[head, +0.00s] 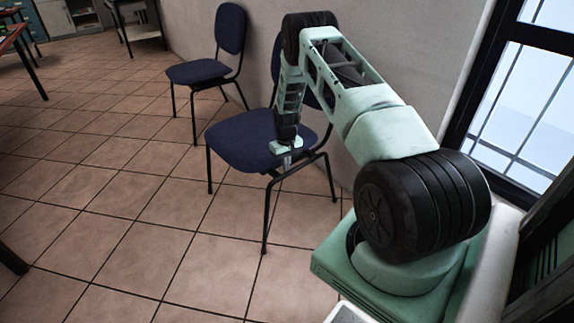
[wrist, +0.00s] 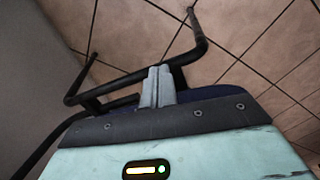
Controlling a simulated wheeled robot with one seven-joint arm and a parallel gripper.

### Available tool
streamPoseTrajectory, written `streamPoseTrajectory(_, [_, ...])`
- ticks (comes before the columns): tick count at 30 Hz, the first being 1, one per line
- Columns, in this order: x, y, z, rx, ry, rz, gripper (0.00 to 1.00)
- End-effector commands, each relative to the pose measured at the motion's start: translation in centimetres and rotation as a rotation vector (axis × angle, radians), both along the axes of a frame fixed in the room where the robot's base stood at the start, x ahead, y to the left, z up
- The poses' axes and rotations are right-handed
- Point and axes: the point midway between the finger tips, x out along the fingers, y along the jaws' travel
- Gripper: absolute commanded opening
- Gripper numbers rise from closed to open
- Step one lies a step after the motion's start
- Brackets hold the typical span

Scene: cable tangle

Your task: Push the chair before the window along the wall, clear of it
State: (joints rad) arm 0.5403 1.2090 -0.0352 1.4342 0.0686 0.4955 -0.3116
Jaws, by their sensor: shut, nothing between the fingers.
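The near chair, with a navy seat (head: 240,140) and black tube legs, stands upright by the wall, left of the window (head: 525,90) in the head view. My arm hides most of its backrest. My gripper (head: 287,162) points down at the seat's right-hand side. In the wrist view, its two pale fingers (wrist: 157,86) are shut together with nothing between them. They overlap the chair's black tube frame (wrist: 115,86), and a strip of navy seat (wrist: 207,93) shows behind them. I cannot tell whether they touch the chair.
A second navy chair (head: 200,72) stands farther along the same grey wall (head: 420,55), with a gap of floor between the chairs. The tiled floor (head: 130,200) is open to the left. Table edges (head: 15,35) show at far left.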

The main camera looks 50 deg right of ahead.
Motion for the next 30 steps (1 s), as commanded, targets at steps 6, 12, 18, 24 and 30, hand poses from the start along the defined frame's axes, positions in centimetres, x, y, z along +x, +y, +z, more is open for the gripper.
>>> streamPoseTrajectory(6, [0.0,0.1,3.3,0.001,0.001,0.001,0.00])
streamPoseTrajectory(12, [0.0,0.1,6.6,0.002,0.002,0.001,0.00])
streamPoseTrajectory(18, [0.0,0.1,8.4,0.002,0.002,0.001,0.00])
streamPoseTrajectory(24, [-0.1,0.1,8.8,0.002,0.003,0.001,0.00])
streamPoseTrajectory(30, [0.4,1.1,9.3,0.007,-0.001,0.013,0.00])
